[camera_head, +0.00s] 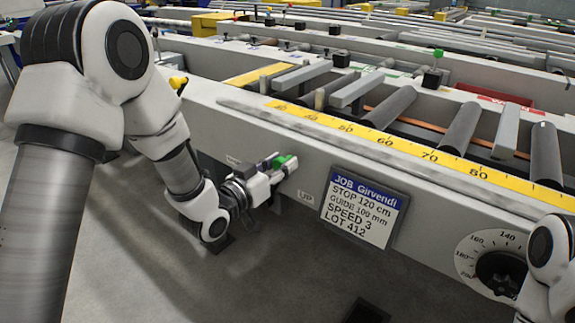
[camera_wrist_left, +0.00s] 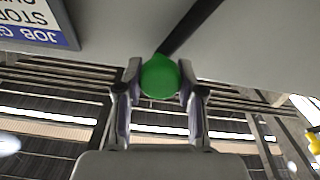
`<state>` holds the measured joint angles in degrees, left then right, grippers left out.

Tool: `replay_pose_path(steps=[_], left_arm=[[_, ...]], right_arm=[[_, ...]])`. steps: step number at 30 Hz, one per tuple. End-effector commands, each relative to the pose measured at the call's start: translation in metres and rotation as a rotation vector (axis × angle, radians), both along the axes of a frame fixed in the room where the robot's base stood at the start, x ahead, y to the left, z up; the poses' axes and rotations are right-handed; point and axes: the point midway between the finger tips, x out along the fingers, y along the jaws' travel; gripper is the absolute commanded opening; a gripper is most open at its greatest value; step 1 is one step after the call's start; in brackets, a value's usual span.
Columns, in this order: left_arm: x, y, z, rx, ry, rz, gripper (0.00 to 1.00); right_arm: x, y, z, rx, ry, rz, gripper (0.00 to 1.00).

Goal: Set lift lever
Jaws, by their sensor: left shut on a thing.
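The lift lever has a green knob (camera_head: 279,161) and sits on the front face of the grey table side. In the left wrist view the green knob (camera_wrist_left: 159,77) lies between the two fingers, and a dark rod runs from it up and to the right. My left gripper (camera_head: 281,168) is shut on the knob; in the left wrist view its fingertips (camera_wrist_left: 160,80) touch it on both sides. An "UP" label (camera_head: 306,197) is just right of the gripper. Another small label is partly hidden behind the gripper.
A job card (camera_head: 364,207) is fixed to the table side, right of the lever. A round dial (camera_head: 497,266) is at the lower right, partly covered by my right arm. A yellow scale (camera_head: 400,147) and rollers (camera_head: 461,128) lie above. Floor in front is mostly clear.

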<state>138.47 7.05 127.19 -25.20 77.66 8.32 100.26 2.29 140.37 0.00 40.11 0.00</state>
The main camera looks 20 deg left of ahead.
Motion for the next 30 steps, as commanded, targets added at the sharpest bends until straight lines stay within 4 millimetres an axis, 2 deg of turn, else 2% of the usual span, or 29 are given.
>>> replay_pose_path(steps=[1,3,13,21,30], left_arm=[[0.003,0.008,0.010,-0.033,0.008,0.007,0.00],[0.007,0.018,0.016,-0.085,0.024,0.007,0.00],[0.027,0.075,0.027,-0.370,0.128,0.006,0.00],[0.045,0.123,0.020,-0.608,0.216,0.005,0.00],[0.061,0.168,0.001,-0.841,0.302,0.003,0.00]], right_arm=[[0.000,0.000,0.012,0.000,0.000,0.000,0.66],[0.000,0.000,0.020,0.000,0.000,0.000,0.66],[0.000,0.000,0.057,0.000,0.000,0.000,0.66],[0.000,0.000,0.072,0.000,0.000,0.000,0.66],[0.000,0.000,0.073,0.000,0.000,0.000,0.66]])
